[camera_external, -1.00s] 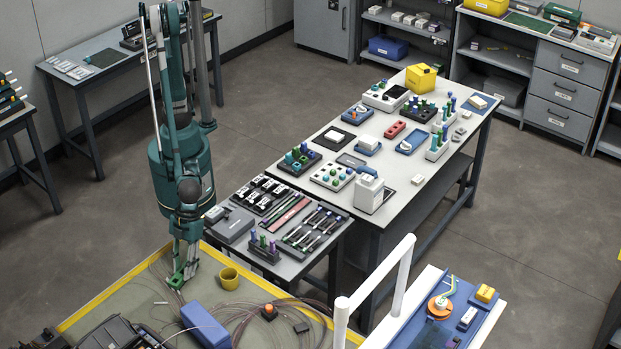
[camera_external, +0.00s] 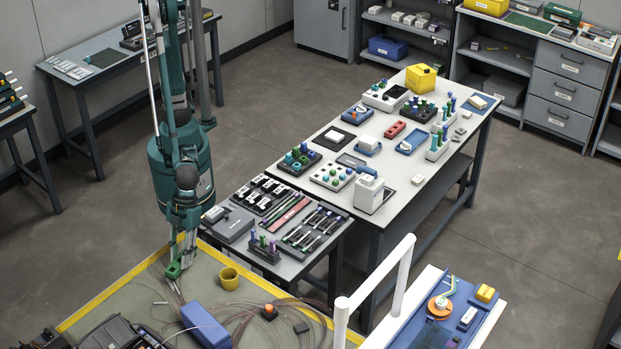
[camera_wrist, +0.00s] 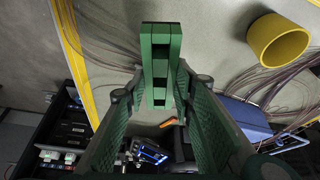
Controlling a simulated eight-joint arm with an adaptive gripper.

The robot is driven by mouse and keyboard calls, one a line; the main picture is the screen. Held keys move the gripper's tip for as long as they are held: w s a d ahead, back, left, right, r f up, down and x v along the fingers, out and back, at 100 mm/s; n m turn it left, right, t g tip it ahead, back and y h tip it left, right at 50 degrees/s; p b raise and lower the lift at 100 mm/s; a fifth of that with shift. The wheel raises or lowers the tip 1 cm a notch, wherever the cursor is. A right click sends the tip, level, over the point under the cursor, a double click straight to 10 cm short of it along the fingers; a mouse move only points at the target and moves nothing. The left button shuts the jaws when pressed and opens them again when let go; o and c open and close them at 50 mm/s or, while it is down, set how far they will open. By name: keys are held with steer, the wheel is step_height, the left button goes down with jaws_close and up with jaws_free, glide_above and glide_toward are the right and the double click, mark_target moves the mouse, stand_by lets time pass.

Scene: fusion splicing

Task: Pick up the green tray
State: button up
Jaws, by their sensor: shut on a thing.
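The green tray (camera_wrist: 160,50) is a narrow slotted green piece in the wrist view, at the upper middle between my fingers. My gripper (camera_wrist: 160,88) is shut on it, with one dark green finger on each side. In the external view the tray (camera_external: 173,271) is a small green shape at the lower end of my gripper (camera_external: 181,257), over the greenish work mat. Its exact height above the mat is hard to tell.
A yellow cup (camera_external: 229,279) stands just right of my gripper, and a blue box (camera_external: 204,326) lies below it. Loose brown cables (camera_external: 262,318) cover much of the mat. A black open case (camera_external: 112,334) is at the lower left. A yellow edge (camera_external: 100,300) borders the mat.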

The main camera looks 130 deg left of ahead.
mark_target(178, 263)
steer(key=shift+r+p, duration=0.35)
steer(key=shift+r, duration=1.7)
